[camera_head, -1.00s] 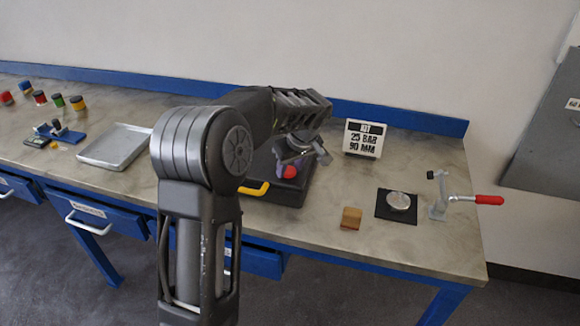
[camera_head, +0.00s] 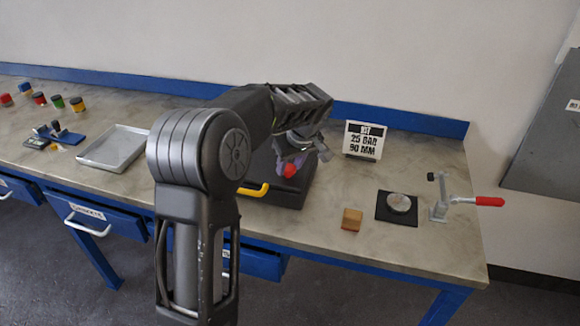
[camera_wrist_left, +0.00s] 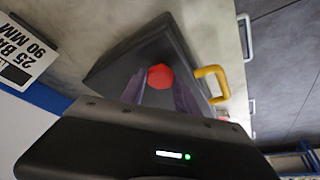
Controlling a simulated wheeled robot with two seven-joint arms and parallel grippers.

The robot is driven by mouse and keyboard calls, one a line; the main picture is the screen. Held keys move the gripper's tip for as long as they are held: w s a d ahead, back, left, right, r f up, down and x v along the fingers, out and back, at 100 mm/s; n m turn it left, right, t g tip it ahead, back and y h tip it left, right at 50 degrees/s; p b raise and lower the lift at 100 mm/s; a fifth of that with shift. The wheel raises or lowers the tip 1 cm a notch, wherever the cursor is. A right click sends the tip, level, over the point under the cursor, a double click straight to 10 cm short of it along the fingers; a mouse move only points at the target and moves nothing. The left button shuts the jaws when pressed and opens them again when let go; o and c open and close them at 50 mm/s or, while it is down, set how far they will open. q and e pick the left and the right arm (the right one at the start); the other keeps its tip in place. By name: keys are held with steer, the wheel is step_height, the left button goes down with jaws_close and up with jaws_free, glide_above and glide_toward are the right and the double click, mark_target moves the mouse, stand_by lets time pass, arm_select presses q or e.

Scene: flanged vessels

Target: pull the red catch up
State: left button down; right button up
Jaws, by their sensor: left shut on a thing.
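The red catch (camera_head: 290,171) is a rounded red piece on the black case (camera_head: 262,192), which has a yellow handle. My left gripper (camera_head: 291,163) reaches down to it from above and is shut on it. In the left wrist view, the red catch (camera_wrist_left: 160,77) shows between my two fingers (camera_wrist_left: 158,92). My arm hides part of the case in the head view. My right gripper is not in view.
A sign reading 25 BAR 90 MM (camera_head: 364,140) stands behind the case. To its right are a wooden block (camera_head: 352,219), a metal disc on a dark plate (camera_head: 399,203) and a clamp with a red handle (camera_head: 489,201). A metal tray (camera_head: 114,148) lies left.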

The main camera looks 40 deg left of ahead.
arm_select(q)
steer(key=c, duration=0.9)
jaws_free()
steer(key=shift+r, duration=0.1)
steer(key=b+v, duration=0.1)
steer(key=v, duration=0.7)
